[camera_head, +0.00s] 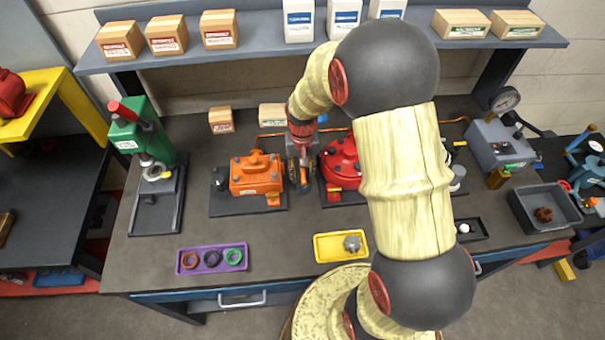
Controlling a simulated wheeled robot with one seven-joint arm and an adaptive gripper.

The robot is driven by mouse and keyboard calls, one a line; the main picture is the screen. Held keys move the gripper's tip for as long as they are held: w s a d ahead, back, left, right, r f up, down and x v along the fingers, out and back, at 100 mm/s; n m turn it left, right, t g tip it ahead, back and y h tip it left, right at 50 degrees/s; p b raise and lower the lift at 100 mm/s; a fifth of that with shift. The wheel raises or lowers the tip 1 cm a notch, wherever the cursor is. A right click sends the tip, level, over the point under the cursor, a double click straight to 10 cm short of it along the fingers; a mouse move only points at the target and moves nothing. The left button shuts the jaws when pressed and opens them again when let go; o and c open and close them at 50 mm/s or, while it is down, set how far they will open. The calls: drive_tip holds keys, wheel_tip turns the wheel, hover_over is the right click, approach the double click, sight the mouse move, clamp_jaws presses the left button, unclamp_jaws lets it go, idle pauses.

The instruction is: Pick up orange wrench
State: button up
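I cannot clearly make out an orange wrench. A thin orange strip (272,135) lies along the back of the workbench, behind the orange motor (256,177); it is too small to tell what it is. My gripper (300,181) points down between the orange motor and the red motor (338,163), in front of the strip. Its fingers are small and dark, and I cannot tell whether they are open or hold anything. My arm hides the middle right of the bench and part of the red motor.
The workbench (293,222) also carries a green press (133,140), a purple tray (184,268) of rings, a yellow tray (325,257) and a grey bin (522,213). A shelf (265,44) with boxes overhangs the back.

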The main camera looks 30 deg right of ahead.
wheel_tip(320, 180, down, 2)
drive_tip(key=shift+f, duration=0.25)
drive_tip(key=shift+c, duration=0.2)
drive_tip(key=c, duration=0.7)
clamp_jaws()
